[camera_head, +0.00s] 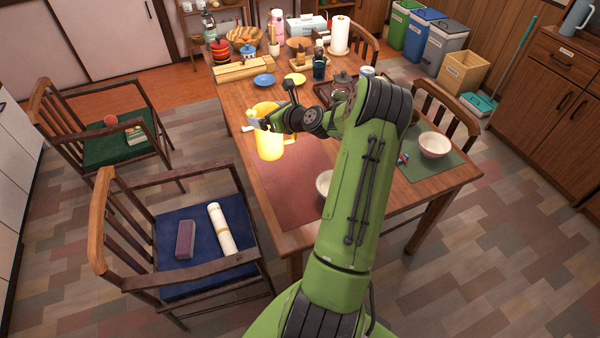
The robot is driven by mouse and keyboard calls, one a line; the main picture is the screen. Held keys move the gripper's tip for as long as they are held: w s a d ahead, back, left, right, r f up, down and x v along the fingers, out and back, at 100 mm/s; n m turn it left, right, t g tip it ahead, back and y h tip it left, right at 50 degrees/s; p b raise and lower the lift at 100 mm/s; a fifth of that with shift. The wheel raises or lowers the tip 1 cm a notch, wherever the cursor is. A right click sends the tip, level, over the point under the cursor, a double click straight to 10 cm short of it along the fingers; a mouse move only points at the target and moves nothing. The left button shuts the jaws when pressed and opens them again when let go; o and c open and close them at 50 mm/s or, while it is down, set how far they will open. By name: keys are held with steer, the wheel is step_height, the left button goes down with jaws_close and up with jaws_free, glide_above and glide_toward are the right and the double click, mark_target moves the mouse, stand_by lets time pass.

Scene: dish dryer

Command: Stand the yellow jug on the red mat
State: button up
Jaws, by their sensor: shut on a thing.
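The yellow jug (270,146) is upright at the left side of the wooden table, glowing brightly. My gripper (256,121) is shut on it, across its upper part, and hides some of its body. The red mat (292,195) lies flat at the table's near left, and the jug's base shows at the mat's far left part. I cannot tell whether the base touches the mat or is held a little above it.
A white bowl (323,183) on the mat's right side is partly hidden by my arm. Another bowl (434,145) stands on a green mat (420,168) at the right. Chairs stand to the left.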

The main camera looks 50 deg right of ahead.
steer(key=shift+s+d+r, duration=0.3)
steer(key=shift+d+r, duration=0.05)
steer(key=shift+d, duration=0.2)
steer(key=shift+s+d+r, duration=0.25)
steer(key=shift+d+r, duration=0.1)
steer(key=shift+d, duration=0.2)
step_height(320, 180, down, 10)
steer(key=b, duration=0.2)
steer(key=shift+d+b, duration=0.1)
steer(key=shift+b, duration=0.3)
steer(key=shift+f, duration=0.1)
